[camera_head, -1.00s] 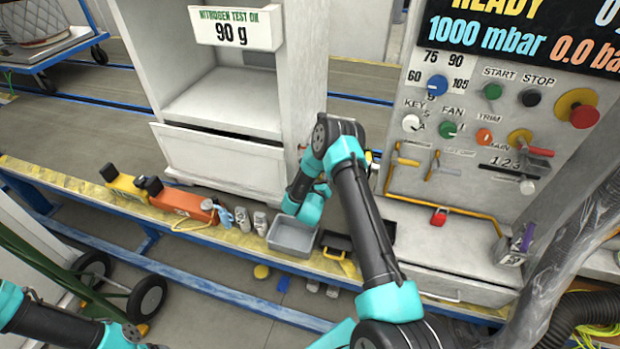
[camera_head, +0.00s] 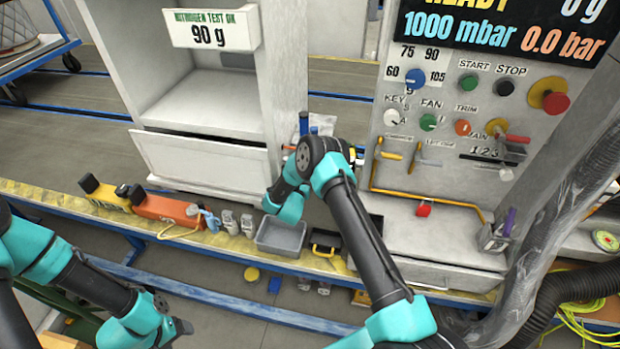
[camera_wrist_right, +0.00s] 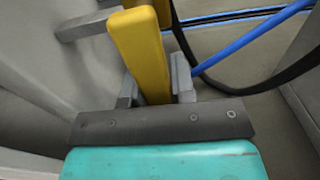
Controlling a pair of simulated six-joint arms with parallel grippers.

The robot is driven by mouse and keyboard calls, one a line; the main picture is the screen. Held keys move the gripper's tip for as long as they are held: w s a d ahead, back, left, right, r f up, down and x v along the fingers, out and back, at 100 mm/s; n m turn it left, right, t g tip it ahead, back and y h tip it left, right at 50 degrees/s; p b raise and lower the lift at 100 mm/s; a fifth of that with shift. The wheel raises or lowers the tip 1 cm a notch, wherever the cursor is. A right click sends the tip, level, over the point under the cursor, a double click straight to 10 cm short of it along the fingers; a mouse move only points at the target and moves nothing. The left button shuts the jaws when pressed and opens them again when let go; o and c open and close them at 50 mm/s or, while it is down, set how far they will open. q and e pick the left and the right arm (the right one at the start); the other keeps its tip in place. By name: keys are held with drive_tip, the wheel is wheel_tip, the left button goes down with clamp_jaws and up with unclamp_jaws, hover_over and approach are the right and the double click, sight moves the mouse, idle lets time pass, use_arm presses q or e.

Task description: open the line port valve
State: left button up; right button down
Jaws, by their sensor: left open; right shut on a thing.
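In the right wrist view a yellow handle (camera_wrist_right: 140,55) stands between the jaws of my right gripper (camera_wrist_right: 155,95), which is shut on it. A grey metal piece (camera_wrist_right: 90,24) lies behind the handle. I cannot tell from the frames whether this is the line port valve's lever. In the head view my right arm hides its gripper; a small yellow part (camera_head: 352,155) shows beside the arm's elbow. My left gripper (camera_head: 183,326) is open and empty at the lower left, over the floor, apart from the bench.
The control panel (camera_head: 450,100) has knobs and two small yellow levers (camera_head: 388,154). A grey tray (camera_head: 281,237), an orange tool (camera_head: 165,208) and a yellow tool (camera_head: 107,197) line the bench edge.

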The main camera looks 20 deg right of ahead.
drive_tip(key=c, duration=1)
unclamp_jaws()
drive_tip(key=shift+o, duration=0.2)
drive_tip(key=shift+a, duration=0.15)
drive_tip(key=v, duration=1.7)
drive_tip(key=shift+s, duration=0.1)
